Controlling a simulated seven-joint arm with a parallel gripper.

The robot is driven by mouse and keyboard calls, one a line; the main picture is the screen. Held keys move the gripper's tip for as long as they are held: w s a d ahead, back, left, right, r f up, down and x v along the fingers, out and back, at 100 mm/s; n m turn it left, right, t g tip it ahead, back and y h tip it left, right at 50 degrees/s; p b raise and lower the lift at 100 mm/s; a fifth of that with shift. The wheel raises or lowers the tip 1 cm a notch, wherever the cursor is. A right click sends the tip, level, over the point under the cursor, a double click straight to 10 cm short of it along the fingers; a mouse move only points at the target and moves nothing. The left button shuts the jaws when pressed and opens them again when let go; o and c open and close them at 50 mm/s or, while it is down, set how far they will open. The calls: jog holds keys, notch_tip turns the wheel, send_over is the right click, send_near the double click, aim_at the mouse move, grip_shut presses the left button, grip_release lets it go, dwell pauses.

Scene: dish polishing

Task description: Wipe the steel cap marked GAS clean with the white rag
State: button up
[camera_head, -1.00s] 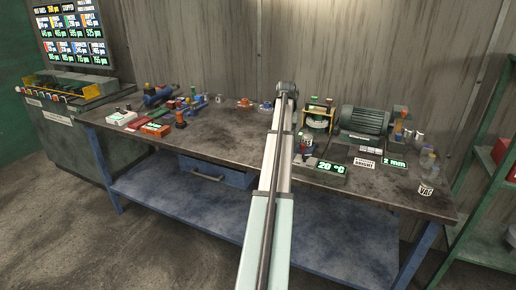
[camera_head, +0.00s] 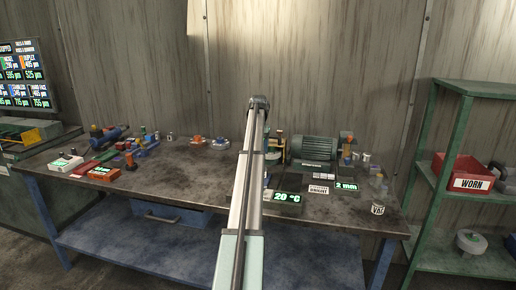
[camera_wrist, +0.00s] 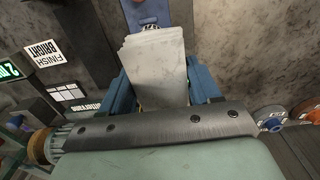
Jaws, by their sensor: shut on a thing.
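My gripper (camera_wrist: 165,88) shows in the wrist view, its blue fingers shut on a pale, flat, layered piece that looks like the folded white rag (camera_wrist: 155,62). The rag's far edge reaches a small light piece with dark marks (camera_wrist: 151,29) on a blue part; I cannot tell whether they touch. I cannot read GAS anywhere, so I cannot say whether that piece is the steel cap. In the head view my arm hides the gripper and the rag.
A green motor (camera_head: 313,149), a 20 °C display (camera_head: 287,197) and a VAC cup (camera_head: 378,208) stand on the bench right of my arm. Tools and red boxes (camera_head: 103,172) lie left. A FINISH BRIGHT sign (camera_wrist: 43,49) and an orange-ringed disc (camera_wrist: 303,112) flank the gripper.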

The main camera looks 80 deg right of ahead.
notch_tip(320, 180, down, 7)
jog(key=shift+f, duration=0.15)
jog(key=shift+s+d, duration=0.1)
jog(key=shift+s, duration=0.25)
jog(key=shift+c, duration=0.5)
jog(key=shift+s+f, duration=0.15)
jog(key=shift+s, duration=1.05)
jog(key=shift+w+d, duration=0.1)
jog(key=shift+w, duration=1.1)
jog(key=shift+s+a, duration=0.25)
jog(key=shift+s, duration=0.25)
jog(key=shift+s+d, duration=0.25)
jog(key=shift+s, duration=0.45)
jog(key=shift+w+a, duration=0.2)
jog(key=shift+w, duration=1.15)
jog(key=shift+w+r, duration=0.2)
jog(key=shift+w, duration=0.05)
jog(key=shift+r, duration=3.9)
